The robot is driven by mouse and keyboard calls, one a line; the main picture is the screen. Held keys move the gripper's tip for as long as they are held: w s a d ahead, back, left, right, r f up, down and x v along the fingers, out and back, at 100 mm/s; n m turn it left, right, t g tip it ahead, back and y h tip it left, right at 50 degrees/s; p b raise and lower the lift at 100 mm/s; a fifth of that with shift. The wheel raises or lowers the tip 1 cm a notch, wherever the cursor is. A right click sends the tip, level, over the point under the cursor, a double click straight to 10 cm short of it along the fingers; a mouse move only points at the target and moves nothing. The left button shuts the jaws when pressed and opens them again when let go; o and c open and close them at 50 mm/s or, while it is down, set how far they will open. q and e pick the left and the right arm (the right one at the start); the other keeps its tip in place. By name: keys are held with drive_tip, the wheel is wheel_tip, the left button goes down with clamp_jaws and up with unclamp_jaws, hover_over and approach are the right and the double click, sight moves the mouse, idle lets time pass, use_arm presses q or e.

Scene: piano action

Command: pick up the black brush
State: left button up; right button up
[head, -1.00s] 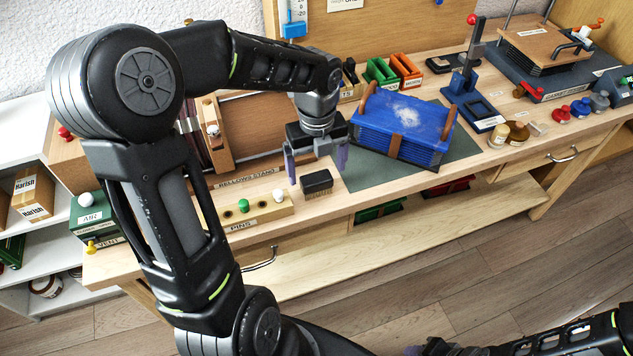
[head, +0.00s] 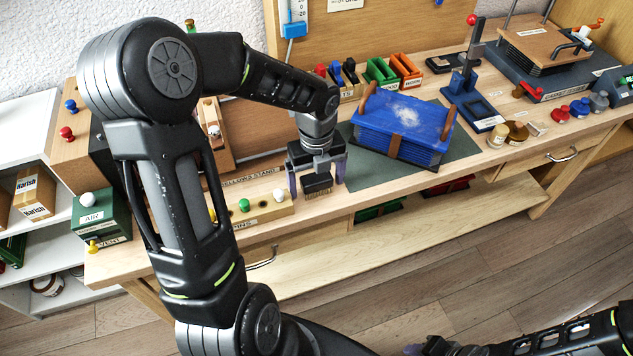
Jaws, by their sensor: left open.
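The black brush (head: 317,185) has a black back and pale bristles. It rests near the front edge of the workbench, just left of the green mat. My left gripper (head: 316,184) is open directly above it, with one purple-grey finger on each side of the brush. I cannot tell whether the fingers touch it. The top of the brush is partly hidden under the gripper body. My right arm shows dark at the bottom right, and its fingertips (head: 413,350) are barely visible at the lower edge.
A pin block (head: 270,209) with green and white pins stands left of the brush. Blue bellows (head: 402,133) with white dust lie on the green mat (head: 362,176) to the right. Behind are green (head: 381,72) and orange (head: 406,69) bins. A drawer handle juts below the front edge.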

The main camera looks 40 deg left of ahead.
sight(317, 177)
use_arm(q)
drive_tip(key=shift+c, duration=0.3)
drive_tip(key=c, duration=1.4)
wheel_tip(317, 177, up, 10)
drive_tip(key=shift+r, duration=0.1)
idle(0.3)
